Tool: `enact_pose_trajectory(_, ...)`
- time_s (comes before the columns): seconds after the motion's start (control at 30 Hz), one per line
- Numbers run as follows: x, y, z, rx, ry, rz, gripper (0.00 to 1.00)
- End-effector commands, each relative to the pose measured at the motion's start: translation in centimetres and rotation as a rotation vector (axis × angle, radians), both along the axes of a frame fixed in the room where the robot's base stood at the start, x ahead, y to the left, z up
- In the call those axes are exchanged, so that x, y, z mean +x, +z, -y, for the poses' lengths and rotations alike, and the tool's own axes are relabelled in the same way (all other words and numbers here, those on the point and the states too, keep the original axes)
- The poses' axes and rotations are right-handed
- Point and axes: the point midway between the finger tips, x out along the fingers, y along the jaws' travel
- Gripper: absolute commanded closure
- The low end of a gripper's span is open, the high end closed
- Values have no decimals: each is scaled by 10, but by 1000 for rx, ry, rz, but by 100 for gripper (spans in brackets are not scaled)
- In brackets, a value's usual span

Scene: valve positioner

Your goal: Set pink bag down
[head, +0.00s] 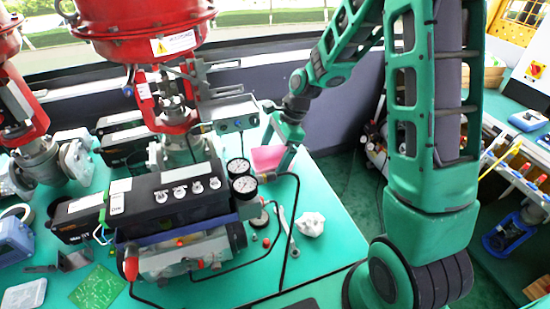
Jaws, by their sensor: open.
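The pink bag (266,158) is on the right of the valve assembly, near the back of the green table (325,250). It looks like a small flat pink shape, partly behind the gauges and my gripper. My gripper (277,153) reaches down at the bag from above and to the right. Its fingers are open around or beside the bag; which one is hard to tell. Whether the bag touches the tabletop is hidden.
A valve positioner (170,200) with pressure gauges (242,176) stands left of the bag, under a red actuator (140,25). A wrench (288,232) and crumpled white paper (311,224) lie in front. The table's right side has free room.

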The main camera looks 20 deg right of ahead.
Motion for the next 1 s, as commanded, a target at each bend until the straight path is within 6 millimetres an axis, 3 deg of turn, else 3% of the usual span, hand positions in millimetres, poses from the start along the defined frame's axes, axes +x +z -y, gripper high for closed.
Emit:
enact_pose_trajectory(0.17, 1, 15, 6, 0, -2, 3, 4)
enact_pose_trajectory(0.63, 1, 94, 39, 0, -2, 5, 4)
enact_pose_trajectory(1.0, 0, 113, 46, 0, 0, 1, 4)
